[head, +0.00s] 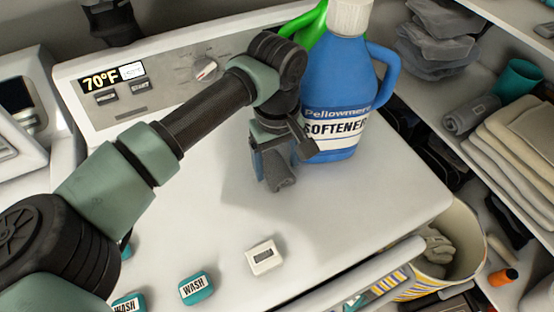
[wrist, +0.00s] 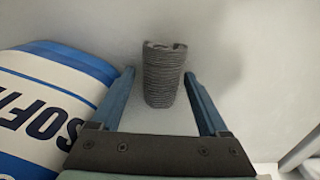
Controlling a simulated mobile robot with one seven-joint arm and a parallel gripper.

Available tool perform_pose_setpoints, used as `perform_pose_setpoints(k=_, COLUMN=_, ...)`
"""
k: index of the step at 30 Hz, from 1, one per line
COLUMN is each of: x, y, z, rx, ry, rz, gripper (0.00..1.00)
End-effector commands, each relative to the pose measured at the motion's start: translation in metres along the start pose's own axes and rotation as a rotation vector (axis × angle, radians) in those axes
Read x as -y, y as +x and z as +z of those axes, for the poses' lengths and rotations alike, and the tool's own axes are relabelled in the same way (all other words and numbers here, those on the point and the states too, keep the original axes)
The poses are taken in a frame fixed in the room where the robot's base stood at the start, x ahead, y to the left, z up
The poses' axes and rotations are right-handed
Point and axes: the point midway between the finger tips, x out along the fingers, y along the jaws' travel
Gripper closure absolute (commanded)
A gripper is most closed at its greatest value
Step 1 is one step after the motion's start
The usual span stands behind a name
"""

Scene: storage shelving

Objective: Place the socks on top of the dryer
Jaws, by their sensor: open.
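A dark grey rolled pair of socks (head: 281,180) is at the white dryer top (head: 360,215), beside the blue softener bottle. In the wrist view the ribbed socks (wrist: 162,82) lie between the two blue fingers, with a gap on each side. They appear to rest on the white surface, though their underside is hidden. My gripper (wrist: 160,76) is open around the socks and points down at the surface. In the head view my gripper (head: 283,160) partly covers the socks.
The softener bottle (head: 337,90) stands close to my gripper, with a green bottle (head: 306,22) behind it. Several small WASH and white blocks (head: 265,257) lie near the front edge. A striped basket (head: 468,240) holding cloth and shelves with towels (head: 515,150) are at right.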

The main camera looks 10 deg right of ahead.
Motion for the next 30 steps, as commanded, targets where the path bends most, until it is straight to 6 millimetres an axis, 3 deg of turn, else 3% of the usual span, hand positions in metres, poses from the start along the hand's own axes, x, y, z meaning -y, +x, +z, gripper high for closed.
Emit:
perform_pose_setpoints(k=5, x=0.0, y=-0.014, z=-0.001, rx=-0.004, ry=0.0, rz=0.001, gripper=0.22)
perform_pose_setpoints(k=19, x=0.0, y=-0.106, z=-0.001, rx=-0.003, ry=-0.001, rz=-0.001, gripper=0.22)
perform_pose_setpoints(k=24, x=0.0, y=-0.121, z=-0.001, rx=-0.001, ry=-0.001, rz=0.0, gripper=0.22)
perform_pose_setpoints(k=30, x=0.0, y=-0.123, z=0.0, rx=0.001, ry=-0.001, rz=0.0, gripper=0.22)
